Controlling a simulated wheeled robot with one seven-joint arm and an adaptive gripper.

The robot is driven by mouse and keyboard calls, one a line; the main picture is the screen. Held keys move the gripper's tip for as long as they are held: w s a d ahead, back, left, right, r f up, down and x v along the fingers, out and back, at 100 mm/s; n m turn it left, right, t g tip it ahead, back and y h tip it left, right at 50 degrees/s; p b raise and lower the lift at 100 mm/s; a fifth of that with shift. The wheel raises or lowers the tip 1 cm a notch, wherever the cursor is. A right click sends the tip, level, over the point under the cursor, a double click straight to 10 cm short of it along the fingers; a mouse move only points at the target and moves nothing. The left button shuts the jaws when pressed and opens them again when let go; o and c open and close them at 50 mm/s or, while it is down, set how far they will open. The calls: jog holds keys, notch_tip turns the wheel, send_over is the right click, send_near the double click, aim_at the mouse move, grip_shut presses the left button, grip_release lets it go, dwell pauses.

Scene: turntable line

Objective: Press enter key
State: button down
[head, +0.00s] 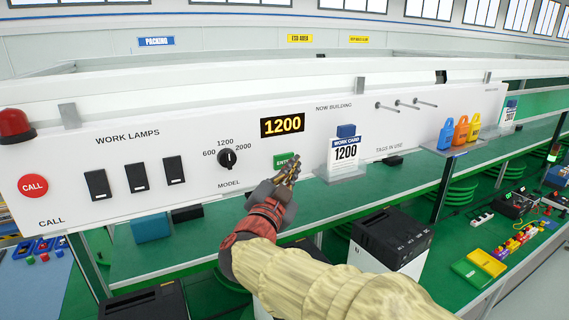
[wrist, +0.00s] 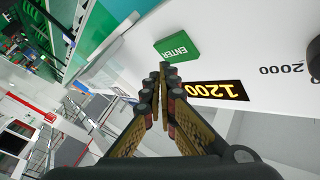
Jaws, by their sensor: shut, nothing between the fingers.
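The green enter key (head: 282,160) is on the white panel (head: 215,184), below the yellow-lit 1200 display (head: 283,124) and right of the model knob (head: 227,159). My gripper (head: 290,166) is shut and empty, its fingertips at the key's right edge in the head view and partly covering it. In the wrist view the enter key (wrist: 177,47) shows upside down just beyond the closed fingertips (wrist: 164,68). A small gap shows there, but I cannot tell for certain whether they touch. The display (wrist: 217,90) also shows in the wrist view.
A work card (head: 345,155) reading 1200 stands on a holder right of my gripper. Black lamp switches (head: 136,177) and a red call button (head: 32,186) are at the left. Pegs (head: 405,104) and coloured tags (head: 460,131) are at the right. A green shelf (head: 230,225) runs below.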

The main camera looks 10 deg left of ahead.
jog(key=shift+s+d+b, duration=0.3)
jog(key=shift+s+d, duration=0.35)
jog(key=shift+s, duration=0.25)
jog(key=shift+s+d+b, duration=0.25)
jog(key=shift+s+d, duration=0.4)
jog(key=shift+s, duration=0.25)
